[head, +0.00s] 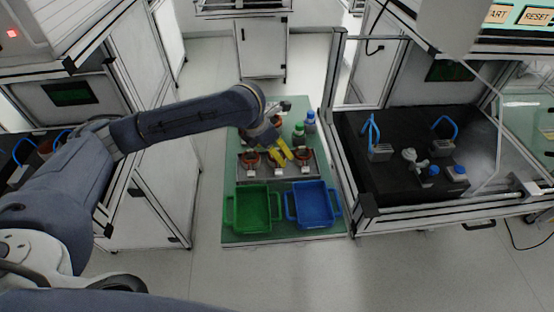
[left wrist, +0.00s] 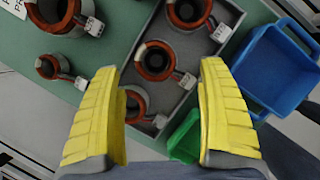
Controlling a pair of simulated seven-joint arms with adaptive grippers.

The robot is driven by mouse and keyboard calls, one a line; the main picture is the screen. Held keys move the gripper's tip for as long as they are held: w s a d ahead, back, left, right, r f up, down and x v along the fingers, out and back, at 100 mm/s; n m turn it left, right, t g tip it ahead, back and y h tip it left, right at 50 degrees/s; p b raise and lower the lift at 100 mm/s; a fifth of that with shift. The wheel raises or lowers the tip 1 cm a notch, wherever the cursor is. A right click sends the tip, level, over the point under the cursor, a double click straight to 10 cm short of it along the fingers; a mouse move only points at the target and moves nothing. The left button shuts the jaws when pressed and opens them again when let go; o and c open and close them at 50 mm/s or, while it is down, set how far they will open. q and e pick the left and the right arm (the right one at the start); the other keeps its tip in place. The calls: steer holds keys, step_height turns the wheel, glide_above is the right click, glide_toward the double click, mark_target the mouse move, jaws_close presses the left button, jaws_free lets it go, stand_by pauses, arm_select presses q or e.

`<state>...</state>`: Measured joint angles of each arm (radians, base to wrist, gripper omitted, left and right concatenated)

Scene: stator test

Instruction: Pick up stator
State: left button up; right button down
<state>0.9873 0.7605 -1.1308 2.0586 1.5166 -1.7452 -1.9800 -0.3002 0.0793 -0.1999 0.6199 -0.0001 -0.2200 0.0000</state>
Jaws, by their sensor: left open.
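Several stators, dark rings with copper-orange windings and white tagged connectors, show in both views. Three sit in a grey tray (left wrist: 212,52): one at the upper right (left wrist: 188,12), one in the middle (left wrist: 155,61), one lower (left wrist: 133,104) in the left wrist view. Two more stators (left wrist: 60,14) (left wrist: 50,67) stand on the green table outside the tray. My left gripper (head: 284,153) is open, its yellow fingers pointing down over the tray. In the left wrist view its fingertips (left wrist: 158,66) spread on both sides of the middle stator, with nothing held. My right gripper is not in view.
A green bin (head: 253,208) and a blue bin (head: 312,204) stand at the table's near side. A green bottle (head: 299,131) and a blue bottle (head: 310,121) stand behind the tray. A framed station with a black surface (head: 400,187) adjoins on the right.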

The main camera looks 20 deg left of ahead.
arm_select(q)
steer(key=shift+x, duration=2.8)
steer(key=shift+c, duration=0.3)
steer(key=c, duration=1.5)
